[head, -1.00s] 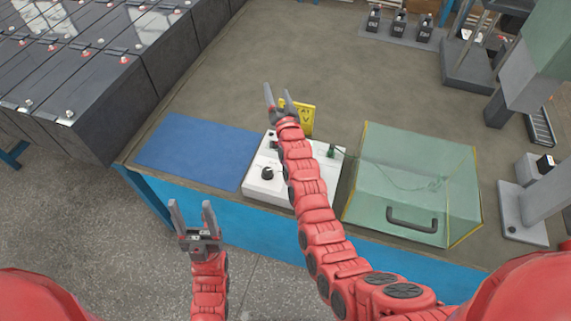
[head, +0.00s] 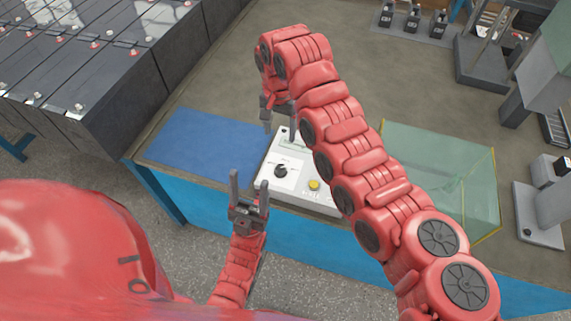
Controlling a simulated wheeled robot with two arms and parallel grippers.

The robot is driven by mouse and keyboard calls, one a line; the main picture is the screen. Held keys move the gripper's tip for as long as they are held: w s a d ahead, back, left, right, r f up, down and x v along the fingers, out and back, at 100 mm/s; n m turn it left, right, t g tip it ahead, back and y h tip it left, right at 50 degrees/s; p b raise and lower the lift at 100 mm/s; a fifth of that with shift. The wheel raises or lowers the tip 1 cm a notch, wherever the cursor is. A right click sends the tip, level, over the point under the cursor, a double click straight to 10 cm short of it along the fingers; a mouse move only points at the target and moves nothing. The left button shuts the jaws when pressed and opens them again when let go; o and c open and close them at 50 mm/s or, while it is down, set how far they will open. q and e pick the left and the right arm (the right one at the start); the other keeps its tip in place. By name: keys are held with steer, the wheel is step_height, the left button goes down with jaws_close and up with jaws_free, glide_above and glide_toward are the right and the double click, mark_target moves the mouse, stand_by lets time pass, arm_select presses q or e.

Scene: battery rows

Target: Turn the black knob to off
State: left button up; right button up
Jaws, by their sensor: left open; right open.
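The black knob (head: 281,171) sits on the sloped top of a white box (head: 290,186) at the front edge of the bench, with a printed dial around it. My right gripper (head: 279,132) is open and points down over the back part of the box, behind the knob and apart from it. My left gripper (head: 249,180) is open and empty, at the left of the box near the bench's front edge. The knob is in clear view, but its pointer is too small to read. My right arm hides the right part of the box.
A yellow button (head: 314,185) is on the box. A blue mat (head: 205,148) lies left of it. A green clear cover (head: 435,150) stands right of it, partly hidden by my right arm. Large battery cells (head: 110,90) stand at the far left.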

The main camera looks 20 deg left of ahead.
mark_target(281, 168)
step_height(281, 168, down, 16)
steer(key=shift+r+p, duration=0.15)
steer(key=shift+p, duration=0.9)
steer(key=shift+f, duration=0.55)
jaws_close()
